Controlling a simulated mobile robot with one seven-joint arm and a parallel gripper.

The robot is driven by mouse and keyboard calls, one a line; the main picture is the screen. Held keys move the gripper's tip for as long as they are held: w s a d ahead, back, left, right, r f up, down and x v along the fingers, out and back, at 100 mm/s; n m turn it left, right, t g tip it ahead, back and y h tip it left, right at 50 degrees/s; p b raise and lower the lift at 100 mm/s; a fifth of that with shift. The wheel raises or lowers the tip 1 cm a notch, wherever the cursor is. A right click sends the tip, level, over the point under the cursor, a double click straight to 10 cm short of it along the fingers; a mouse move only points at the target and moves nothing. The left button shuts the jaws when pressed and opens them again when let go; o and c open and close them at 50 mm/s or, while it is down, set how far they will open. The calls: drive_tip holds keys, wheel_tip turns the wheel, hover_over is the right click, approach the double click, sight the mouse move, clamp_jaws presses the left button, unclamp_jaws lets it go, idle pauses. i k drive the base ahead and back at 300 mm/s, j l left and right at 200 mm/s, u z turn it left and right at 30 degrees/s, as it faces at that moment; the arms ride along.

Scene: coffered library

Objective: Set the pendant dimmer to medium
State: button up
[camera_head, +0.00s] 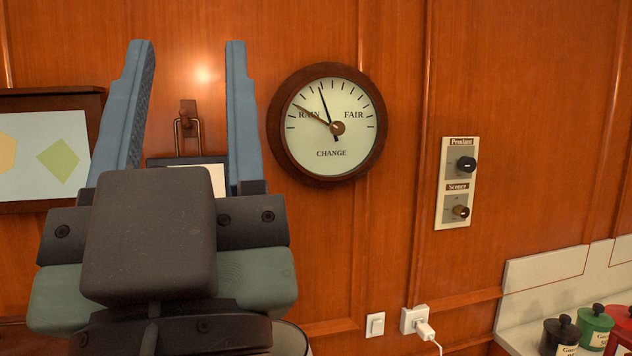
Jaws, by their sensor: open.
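A pale wall panel (440,208) on the right part of the wooden wall carries two dimmers. The upper one, labelled "Pendant", has a black knob (467,164). The scale marks around the knobs are too small to read, so I cannot tell the pendant setting. My gripper (188,50) is large in the left foreground, its two blue fingers pointing up and spread wide apart, with nothing between them. It is well to the left of the panel and touches neither knob.
A round barometer (331,152) hangs between my gripper and the panel. A framed picture (40,150) and a hook (188,112) are at left. Below are a white switch (375,325) and a socket with a plug (415,320). Canisters (595,325) stand at lower right.

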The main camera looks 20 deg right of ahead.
sight(466, 164)
drive_tip(key=l+z, duration=0.1)
drive_tip(key=z, duration=0.4)
drive_tip(key=k+l+z, duration=0.1)
drive_tip(key=z, duration=0.4)
drive_tip(key=i+l, duration=0.25)
drive_tip(key=i, duration=0.15)
drive_tip(key=i+l+z, duration=0.1)
drive_tip(key=i, duration=0.25)
drive_tip(key=i+l, duration=0.35)
